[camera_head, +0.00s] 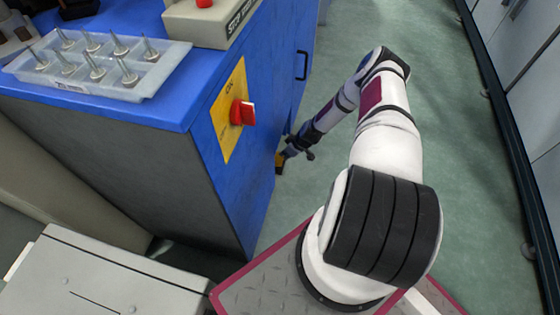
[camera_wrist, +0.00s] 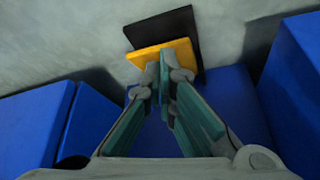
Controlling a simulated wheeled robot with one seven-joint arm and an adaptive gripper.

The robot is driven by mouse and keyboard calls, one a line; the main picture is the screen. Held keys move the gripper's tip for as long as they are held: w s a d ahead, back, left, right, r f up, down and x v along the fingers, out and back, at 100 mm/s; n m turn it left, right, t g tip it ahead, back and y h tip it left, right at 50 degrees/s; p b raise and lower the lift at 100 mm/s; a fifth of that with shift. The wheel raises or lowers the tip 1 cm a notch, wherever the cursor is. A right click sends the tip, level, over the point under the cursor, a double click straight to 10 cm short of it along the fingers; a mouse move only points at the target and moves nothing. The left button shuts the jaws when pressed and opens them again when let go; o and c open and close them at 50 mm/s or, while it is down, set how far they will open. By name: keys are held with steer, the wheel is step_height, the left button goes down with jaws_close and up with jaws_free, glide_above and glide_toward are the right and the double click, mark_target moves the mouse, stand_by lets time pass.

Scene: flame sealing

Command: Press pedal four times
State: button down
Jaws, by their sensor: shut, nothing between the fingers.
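The pedal (camera_wrist: 147,54) is yellow with a black part (camera_wrist: 163,27) behind it, on the grey floor in the wrist view. A little of its yellow edge also shows low beside the blue cabinet in the head view (camera_head: 281,159). My gripper (camera_wrist: 164,62) is shut and empty, with its fingertips together in front of the yellow face. The fingertips overlap the pedal in the picture, and I cannot tell whether they touch it. In the head view my gripper (camera_head: 289,153) is low by the cabinet's side and partly covers the pedal.
The blue cabinet (camera_head: 223,195) carries a red rotary switch (camera_head: 242,113) on a yellow plate. A white tray (camera_head: 100,72) of several metal-tipped parts and a control box (camera_head: 212,22) stand on top. Blue panels (camera_wrist: 35,125) flank my gripper. The green floor (camera_head: 455,130) to the right is clear.

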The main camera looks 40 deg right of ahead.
mark_target(280, 159)
steer(key=shift+b+x, duration=0.7)
steer(key=shift+x, duration=0.85)
